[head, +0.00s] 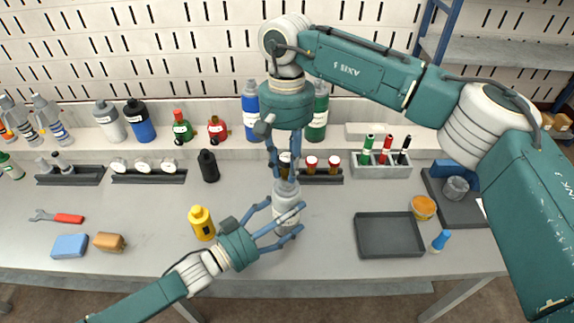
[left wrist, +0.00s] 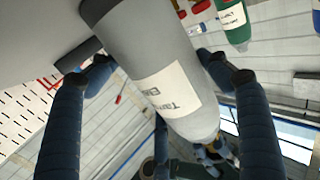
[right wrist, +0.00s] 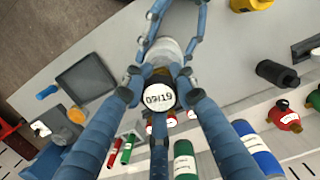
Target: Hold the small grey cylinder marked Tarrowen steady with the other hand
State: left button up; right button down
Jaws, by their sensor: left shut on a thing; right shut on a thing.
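The small grey cylinder (head: 286,205) stands upright near the front middle of the table. Its white label in the left wrist view (left wrist: 168,86) is partly legible and begins with "Tar". My left gripper (head: 281,225) is shut around its body from the front left. My right gripper (head: 285,172) comes down from above and is shut on a dark round cap with a white top (right wrist: 160,95) reading "09/19". This cap is at the cylinder's upper end; the fingers hide whether it is seated there.
A dark empty tray (head: 389,236) lies to the right, with an orange-lidded jar (head: 423,207) and a blue-handled item (head: 441,240) beside it. A yellow bottle (head: 201,223) stands close left of the cylinder. A black bottle (head: 208,165) and a rack (head: 322,177) stand behind.

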jog(key=shift+w, duration=0.1)
jog(key=c, duration=1.5)
grip_release()
jog(key=shift+o, duration=0.2)
jog(key=shift+r, duration=0.1)
jog(key=shift+r, duration=1.2)
jog(key=m, duration=0.4)
jog(key=shift+m+y, duration=0.3)
jog(key=shift+m, duration=0.7)
